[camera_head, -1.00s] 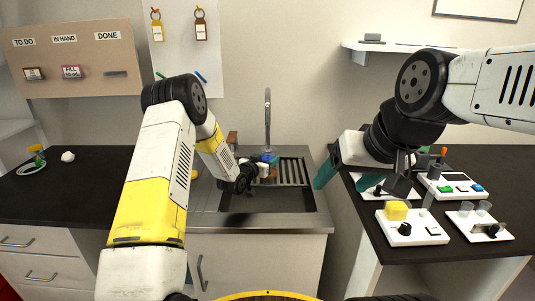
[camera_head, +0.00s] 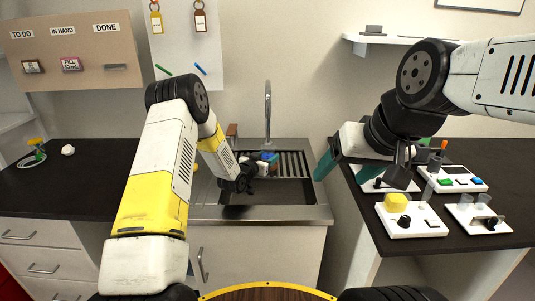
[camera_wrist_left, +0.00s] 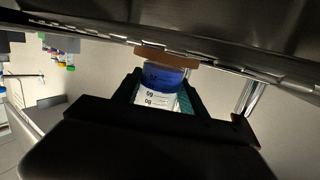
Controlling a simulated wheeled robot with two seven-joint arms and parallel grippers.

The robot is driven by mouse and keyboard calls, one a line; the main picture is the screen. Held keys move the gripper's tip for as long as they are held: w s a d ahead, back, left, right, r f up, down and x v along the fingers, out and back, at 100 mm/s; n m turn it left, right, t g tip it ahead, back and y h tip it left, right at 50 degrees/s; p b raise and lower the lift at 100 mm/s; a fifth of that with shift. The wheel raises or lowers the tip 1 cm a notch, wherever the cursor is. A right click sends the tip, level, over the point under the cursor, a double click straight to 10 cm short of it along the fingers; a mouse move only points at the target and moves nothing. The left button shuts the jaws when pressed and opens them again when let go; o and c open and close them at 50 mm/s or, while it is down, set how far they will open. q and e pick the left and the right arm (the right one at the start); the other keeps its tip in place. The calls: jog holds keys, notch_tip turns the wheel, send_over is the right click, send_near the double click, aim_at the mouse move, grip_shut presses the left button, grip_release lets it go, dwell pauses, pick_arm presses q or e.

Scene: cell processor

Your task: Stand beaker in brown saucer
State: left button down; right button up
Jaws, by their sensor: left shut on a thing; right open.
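My left gripper (camera_head: 258,168) reaches over the sink and is shut on the beaker. In the left wrist view, the beaker (camera_wrist_left: 160,86) is a clear vessel with dark graduation marks and blue contents, held between teal finger pads. That view appears upside down. A brown edge, apparently the brown saucer (camera_wrist_left: 166,57), lies right against the beaker's base; whether they touch is unclear. In the head view the beaker (camera_head: 269,158) is small and partly hidden by my gripper. My right gripper (camera_head: 335,163) is open and empty, to the right of the sink.
The sink (camera_head: 280,213) has a ribbed drainer (camera_head: 291,163) and a tall tap (camera_head: 267,112) behind. The left counter (camera_head: 70,193) is mostly clear.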

pick_arm(q)
jog(key=shift+f, duration=0.15)
jog(key=shift+f, duration=0.45)
jog(key=c, duration=0.6)
grip_release()
jog(key=shift+o, duration=0.2)
jog(key=v, duration=0.8)
jog(key=shift+w, duration=0.1)
